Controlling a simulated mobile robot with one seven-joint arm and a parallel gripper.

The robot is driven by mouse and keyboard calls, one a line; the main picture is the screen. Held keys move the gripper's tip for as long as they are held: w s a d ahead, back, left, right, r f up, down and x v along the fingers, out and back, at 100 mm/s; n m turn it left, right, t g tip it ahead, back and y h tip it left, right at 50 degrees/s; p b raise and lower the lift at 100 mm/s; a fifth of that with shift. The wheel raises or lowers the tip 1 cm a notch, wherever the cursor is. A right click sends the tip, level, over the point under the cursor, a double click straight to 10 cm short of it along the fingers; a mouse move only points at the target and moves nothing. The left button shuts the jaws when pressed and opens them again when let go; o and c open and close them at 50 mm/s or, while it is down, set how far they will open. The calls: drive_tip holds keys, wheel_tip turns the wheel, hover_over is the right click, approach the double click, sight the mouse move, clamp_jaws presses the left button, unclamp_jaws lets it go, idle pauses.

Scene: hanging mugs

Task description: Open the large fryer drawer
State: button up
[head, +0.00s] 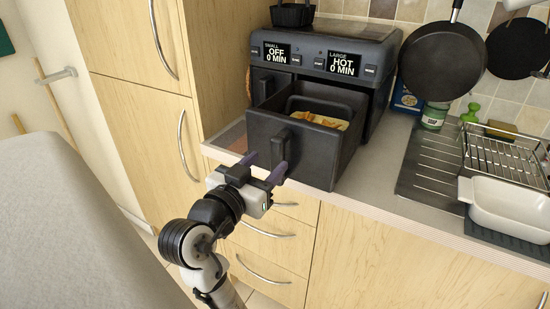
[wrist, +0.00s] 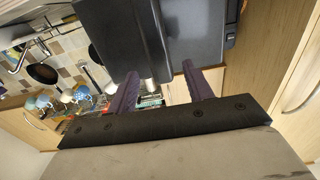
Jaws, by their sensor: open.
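The black fryer (head: 335,55) stands on the counter, its right display reading LARGE HOT 0 MIN. A wide drawer (head: 320,160) is pulled well out under the displays, with yellow-orange food (head: 320,121) inside. Its front carries a dark upright handle (head: 280,146). The small drawer (head: 268,86) at left looks shut. My gripper (head: 264,166) is open with purple fingers, just in front of the drawer front near the handle. In the wrist view my open fingers (wrist: 160,70) point at the dark drawer front (wrist: 130,35); I cannot tell whether they touch the handle.
The counter edge (head: 400,210) runs below the drawer, which reaches out over it. A drying rack (head: 500,155), a white dish (head: 505,208) and a hanging pan (head: 440,60) are at right. A grey surface (head: 80,220) fills the lower left.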

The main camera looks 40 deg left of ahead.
drive_tip(key=b+v, duration=0.1)
drive_tip(key=v, duration=0.7)
drive_tip(key=shift+a+r, duration=0.1)
